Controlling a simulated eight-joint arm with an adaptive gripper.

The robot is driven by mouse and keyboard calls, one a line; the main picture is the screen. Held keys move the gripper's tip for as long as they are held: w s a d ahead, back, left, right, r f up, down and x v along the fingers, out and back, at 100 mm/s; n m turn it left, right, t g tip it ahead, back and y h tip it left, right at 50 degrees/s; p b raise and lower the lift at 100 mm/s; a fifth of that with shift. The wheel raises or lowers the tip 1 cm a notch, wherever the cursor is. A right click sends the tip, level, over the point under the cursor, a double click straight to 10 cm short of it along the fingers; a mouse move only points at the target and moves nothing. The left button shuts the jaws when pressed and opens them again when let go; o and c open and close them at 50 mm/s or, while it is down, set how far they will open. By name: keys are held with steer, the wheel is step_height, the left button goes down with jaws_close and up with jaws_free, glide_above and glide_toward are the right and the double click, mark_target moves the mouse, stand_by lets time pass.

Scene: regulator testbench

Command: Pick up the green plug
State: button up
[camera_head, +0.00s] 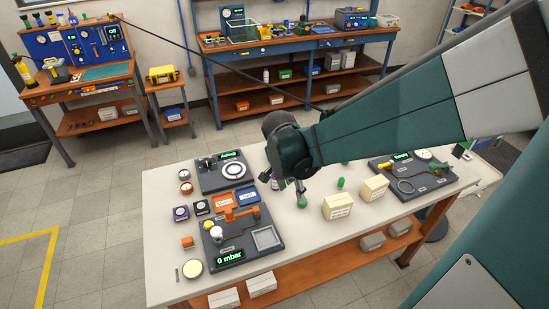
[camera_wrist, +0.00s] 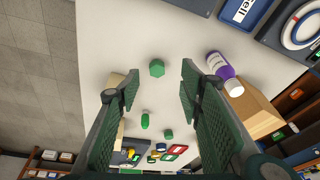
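Three green pieces that could be the green plug are on the white table. One with a hexagonal top (camera_wrist: 157,68) lies ahead of my fingertips in the wrist view, centred between them; in the head view a green piece (camera_head: 302,202) shows just under my gripper. A slimmer, rounded green piece (camera_head: 340,183) stands to the right of it, and another green piece (camera_head: 345,162) is farther back, partly hidden by my arm. My gripper (camera_wrist: 158,88) is open, its dark green fingers apart with nothing between them. Which piece is the plug I cannot tell.
Two cream boxes (camera_head: 338,207) stand right of my gripper. A white bottle with a purple label (camera_wrist: 223,68) is close to my right finger in the wrist view. A dark panel reading 0 mbar (camera_head: 232,255) lies front left, and another dark panel (camera_head: 412,172) lies at right.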

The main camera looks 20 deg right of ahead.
mark_target(302, 201)
steer(key=shift+w+d+f+m+g+h+p, duration=0.15)
steer(key=shift+w+d+f+m+g+p, duration=0.25)
steer(key=shift+m+p, duration=0.35)
steer(key=shift+w+d+f+m+g+h+p, duration=0.1)
steer(key=shift+w+d+f+m+g+p, duration=0.15)
steer(key=shift+d+f+m+p, duration=0.45)
steer(key=shift+w+d+f+m+g+h+p, duration=0.2)
steer(key=shift+w+f+m+p, duration=0.3)
steer(key=shift+m, duration=0.45)
steer(key=shift+s+r, duration=0.1)
steer(key=shift+s, duration=0.05)
steer(key=shift+x, duration=1.25)
steer(key=shift+b+x, duration=0.35)
steer(key=shift+x, duration=2.25)
steer(key=c, duration=0.9)
